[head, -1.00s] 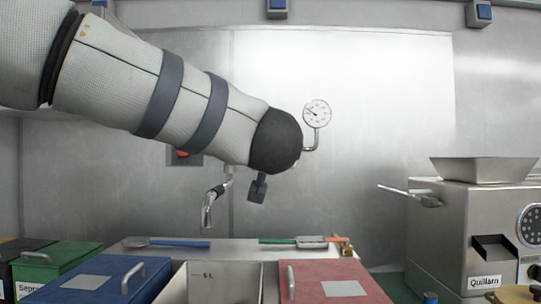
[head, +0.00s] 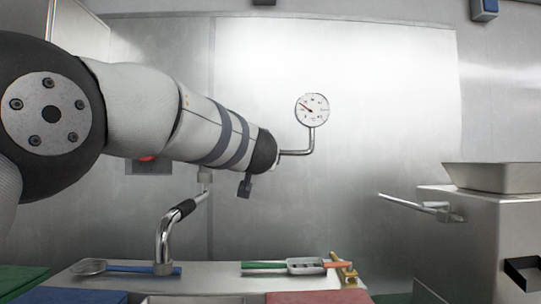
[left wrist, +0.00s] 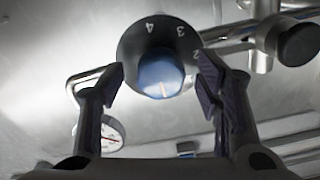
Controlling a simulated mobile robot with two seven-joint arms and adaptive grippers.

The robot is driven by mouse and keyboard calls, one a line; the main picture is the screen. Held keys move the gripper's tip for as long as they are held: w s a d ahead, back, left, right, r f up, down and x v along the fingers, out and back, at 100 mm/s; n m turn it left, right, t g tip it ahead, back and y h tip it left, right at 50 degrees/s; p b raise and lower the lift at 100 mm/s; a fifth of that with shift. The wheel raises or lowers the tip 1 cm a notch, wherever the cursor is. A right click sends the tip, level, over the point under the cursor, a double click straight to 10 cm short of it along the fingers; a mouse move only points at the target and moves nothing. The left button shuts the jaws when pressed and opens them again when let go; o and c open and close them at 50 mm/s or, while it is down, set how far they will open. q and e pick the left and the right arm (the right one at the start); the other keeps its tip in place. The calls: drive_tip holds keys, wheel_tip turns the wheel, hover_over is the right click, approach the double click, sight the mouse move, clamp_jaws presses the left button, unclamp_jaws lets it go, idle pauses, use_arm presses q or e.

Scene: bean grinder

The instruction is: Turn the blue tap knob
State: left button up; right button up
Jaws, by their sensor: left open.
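The blue tap knob (left wrist: 160,76) sits on a black round dial (left wrist: 150,30) with white numbers in the left wrist view. My left gripper (left wrist: 160,72) is open, with one finger on each side of the knob and visible gaps between the fingers and it. Whether the fingertips reach past the knob's face is hard to tell. In the head view my left arm reaches to the back wall and hides the knob. The chrome tap spout (head: 163,243) hangs below the arm. My right gripper is not in view.
A round gauge (head: 312,108) on a bent pipe is close right of my left arm's end; it also shows in the left wrist view (left wrist: 110,138). A blue-handled scoop (head: 92,266) and a green-handled tool (head: 265,267) lie on the counter. A steel grinder (head: 480,230) stands right.

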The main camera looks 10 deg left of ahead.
use_arm(q)
drive_tip(key=shift+x, duration=0.85)
drive_tip(key=shift+r, duration=0.1)
drive_tip(key=c, duration=1.2)
